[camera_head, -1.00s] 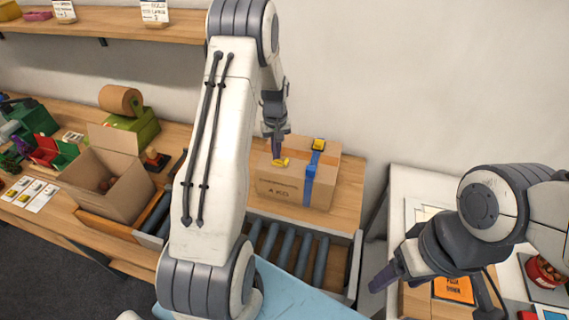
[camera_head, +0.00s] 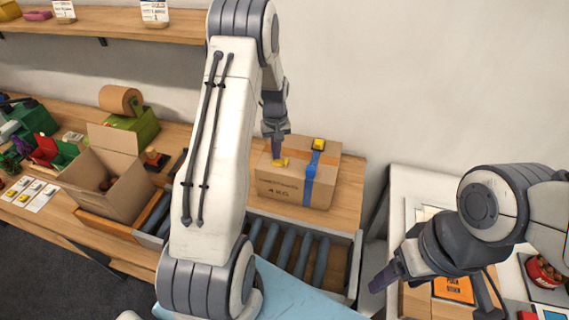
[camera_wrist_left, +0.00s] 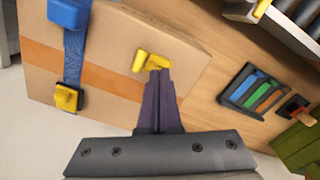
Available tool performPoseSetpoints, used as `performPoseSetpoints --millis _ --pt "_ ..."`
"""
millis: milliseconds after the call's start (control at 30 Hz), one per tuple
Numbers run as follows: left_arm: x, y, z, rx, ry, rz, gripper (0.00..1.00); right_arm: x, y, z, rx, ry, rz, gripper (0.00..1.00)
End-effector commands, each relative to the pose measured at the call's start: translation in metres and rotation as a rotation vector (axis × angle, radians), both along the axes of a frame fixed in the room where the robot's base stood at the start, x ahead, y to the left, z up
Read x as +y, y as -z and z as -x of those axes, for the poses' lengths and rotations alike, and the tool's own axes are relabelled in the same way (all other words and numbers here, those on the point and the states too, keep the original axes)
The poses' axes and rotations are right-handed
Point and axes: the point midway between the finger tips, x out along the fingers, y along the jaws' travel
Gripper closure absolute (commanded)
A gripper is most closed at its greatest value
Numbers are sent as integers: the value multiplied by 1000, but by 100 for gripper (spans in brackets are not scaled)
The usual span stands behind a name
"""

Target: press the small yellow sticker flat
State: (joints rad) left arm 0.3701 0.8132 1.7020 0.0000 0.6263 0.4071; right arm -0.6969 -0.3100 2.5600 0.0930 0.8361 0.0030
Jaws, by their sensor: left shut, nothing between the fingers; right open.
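The small yellow sticker (camera_head: 281,162) is on top of the closed cardboard box (camera_head: 281,190), left of the blue strap (camera_head: 312,168). In the left wrist view the sticker (camera_wrist_left: 141,60) looks curled or raised at one side, and my fingertips cover part of it. My left gripper (camera_head: 277,154) is shut and empty, pointing down, its tips at the sticker. The left wrist view shows its closed fingers (camera_wrist_left: 157,74) against the sticker's edge; whether they press on it I cannot tell. My right gripper (camera_head: 385,281) is open and empty, at the lower right, away from the box.
A yellow piece (camera_head: 319,144) sits on the strap at the box's back edge. An open carton (camera_head: 107,188) stands at the left, with a tape roll (camera_head: 121,99) behind it. Rollers (camera_head: 296,248) lie in front of the box. The bench right of the box is clear.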

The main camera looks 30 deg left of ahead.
Motion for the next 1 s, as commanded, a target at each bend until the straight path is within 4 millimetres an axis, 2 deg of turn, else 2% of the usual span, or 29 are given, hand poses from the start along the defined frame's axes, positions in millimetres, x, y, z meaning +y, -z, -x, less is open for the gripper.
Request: performPoseSetpoints --millis 1000 --pt "0 16 0 0 0 0 100 0 11 0 0 0 0 30"
